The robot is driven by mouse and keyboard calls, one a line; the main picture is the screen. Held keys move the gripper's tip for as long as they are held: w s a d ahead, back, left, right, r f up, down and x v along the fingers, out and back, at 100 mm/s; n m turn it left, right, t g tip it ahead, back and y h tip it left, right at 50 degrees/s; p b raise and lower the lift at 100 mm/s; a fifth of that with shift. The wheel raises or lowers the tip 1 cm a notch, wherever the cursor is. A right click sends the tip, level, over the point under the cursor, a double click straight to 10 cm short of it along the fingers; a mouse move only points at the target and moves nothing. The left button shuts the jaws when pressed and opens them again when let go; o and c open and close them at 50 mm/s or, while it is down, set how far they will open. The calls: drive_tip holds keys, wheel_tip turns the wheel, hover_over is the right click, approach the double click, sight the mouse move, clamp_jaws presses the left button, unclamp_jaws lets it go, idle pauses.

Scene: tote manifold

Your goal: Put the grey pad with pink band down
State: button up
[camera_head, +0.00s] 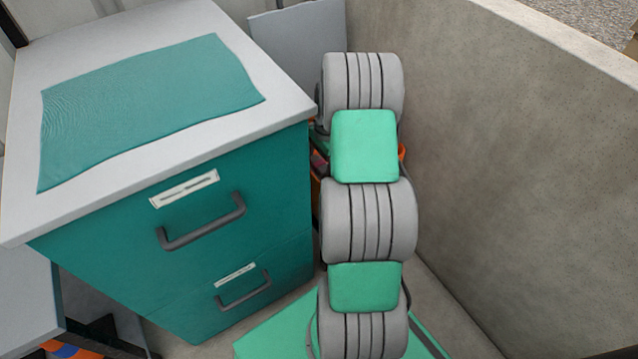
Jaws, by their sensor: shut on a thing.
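I cannot make out the grey pad with pink band in the head view. My own grey and green arm runs up the middle of the picture and covers what lies behind it. My gripper is not visible; it is hidden or out of the picture. Small dark, orange and reddish bits (318,163) show at the left edge of my arm, too little to tell what they are.
A teal drawer cabinet (120,265) with a pale top (275,88) stands at left, a teal cloth (150,100) spread on it. A grey panel (300,40) is behind it. A concrete wall (510,160) closes the right side. A grey surface (25,300) is lower left.

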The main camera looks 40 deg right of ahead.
sight(319, 177)
wheel_tip(319, 177, down, 5)
drive_tip(key=shift+r+b, duration=0.1)
drive_tip(key=shift+b, duration=0.7)
drive_tip(key=o, duration=0.9)
drive_tip(key=r+p, duration=0.1)
drive_tip(key=r, duration=0.3)
drive_tip(key=d+r+p, duration=0.1)
drive_tip(key=r+p, duration=0.1)
drive_tip(key=r, duration=0.2)
drive_tip(key=r+p, duration=0.2)
drive_tip(key=r, duration=0.2)
drive_tip(key=shift+d, duration=0.4)
